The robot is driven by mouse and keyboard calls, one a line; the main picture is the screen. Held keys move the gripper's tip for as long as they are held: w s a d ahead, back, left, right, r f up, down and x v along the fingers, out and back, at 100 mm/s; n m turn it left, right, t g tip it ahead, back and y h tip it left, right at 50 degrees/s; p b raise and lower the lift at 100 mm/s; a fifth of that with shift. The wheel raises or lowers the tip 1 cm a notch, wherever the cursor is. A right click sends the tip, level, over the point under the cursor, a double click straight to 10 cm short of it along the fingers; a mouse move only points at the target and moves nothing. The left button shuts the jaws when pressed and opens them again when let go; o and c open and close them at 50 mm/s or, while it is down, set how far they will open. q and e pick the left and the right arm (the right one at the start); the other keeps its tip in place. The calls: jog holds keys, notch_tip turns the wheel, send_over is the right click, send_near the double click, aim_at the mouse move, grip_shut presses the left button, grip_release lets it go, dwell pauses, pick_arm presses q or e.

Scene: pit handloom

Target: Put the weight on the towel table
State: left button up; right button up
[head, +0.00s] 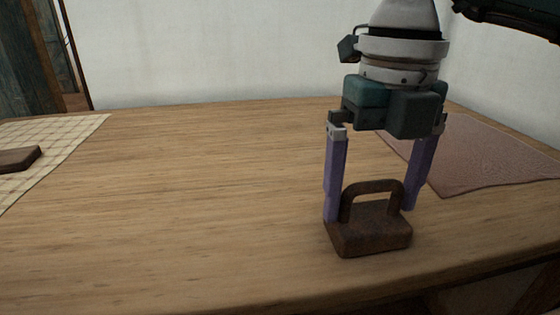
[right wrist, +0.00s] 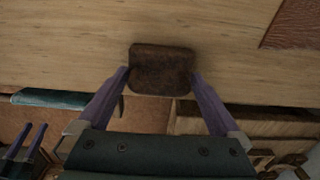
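The weight (head: 370,231), a dark rusty block with an arched handle, stands upright on the wooden table near its front edge. My right gripper (head: 372,214) is pointing down over it, its purple fingers wide apart at either side of the handle. The right wrist view shows the weight (right wrist: 162,70) between the fingertips, close to its sides; firm contact cannot be told. A cream checked cloth (head: 62,140) lies at the left and a reddish cloth (head: 475,158) at the right; which is the towel is unclear. My left gripper (right wrist: 25,142) shows small at lower left, fingers apart.
A dark flat wooden piece (head: 18,159) lies on the checked cloth. A white wall (head: 200,50) stands behind, with a dark wooden post (head: 35,50) at the left.

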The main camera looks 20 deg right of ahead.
jog(key=shift+r, duration=0.3)
notch_tip(320, 180, up, 12)
jog(key=p, duration=0.2)
jog(key=shift+f+p, duration=0.15)
jog(key=shift+p, duration=0.15)
